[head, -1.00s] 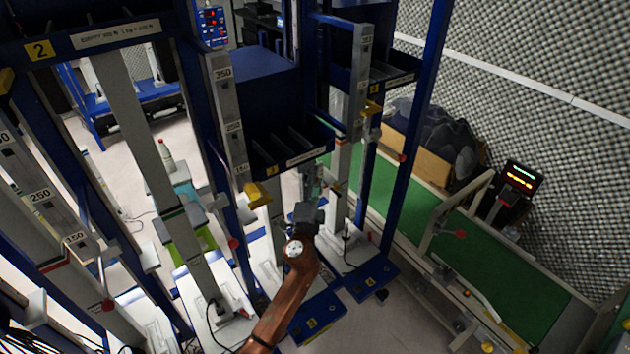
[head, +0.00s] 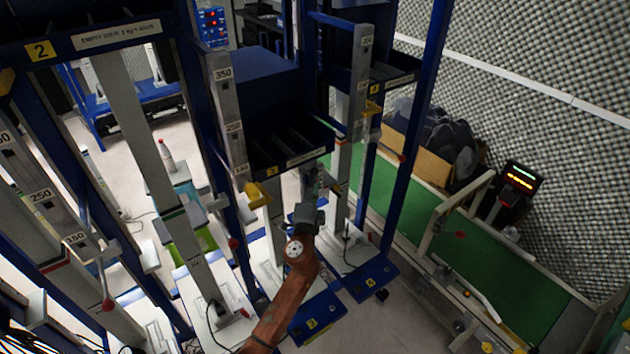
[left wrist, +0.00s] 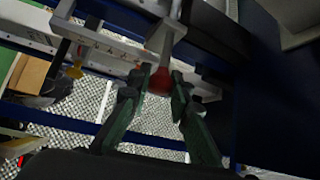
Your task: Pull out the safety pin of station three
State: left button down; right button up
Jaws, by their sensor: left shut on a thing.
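Station three is the blue bin (head: 255,110) with a yellow 3 label (head: 271,171) on its front lip, beside a grey numbered column (head: 228,120). My left gripper (head: 313,178) is just right of this bin, below its lip; its fingertips are small and partly hidden in the head view. In the left wrist view my left gripper (left wrist: 159,88) has its green fingers shut on the red round knob of the safety pin (left wrist: 160,80). The knob sits at the end of a pale metal bracket. I cannot tell how deep the pin sits. My right gripper is not in view.
Blue posts and grey columns stand close around my left arm. Station two's bin (head: 95,30) is at the upper left. A green conveyor (head: 500,260) and a display (head: 520,180) are at the right. A blue foot plate (head: 318,318) lies below.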

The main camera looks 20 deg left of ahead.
pick_arm(q)
jog(key=s+d, duration=0.5)
jog(key=d, duration=0.2)
jog(key=shift+s+f, duration=0.15)
jog(key=shift+d, duration=0.1)
jog(key=c, duration=2.2)
grip_release()
jog(key=shift+c, duration=0.2)
jog(key=o, duration=0.5)
jog(key=shift+s, duration=0.1)
jog(key=shift+s, duration=0.1)
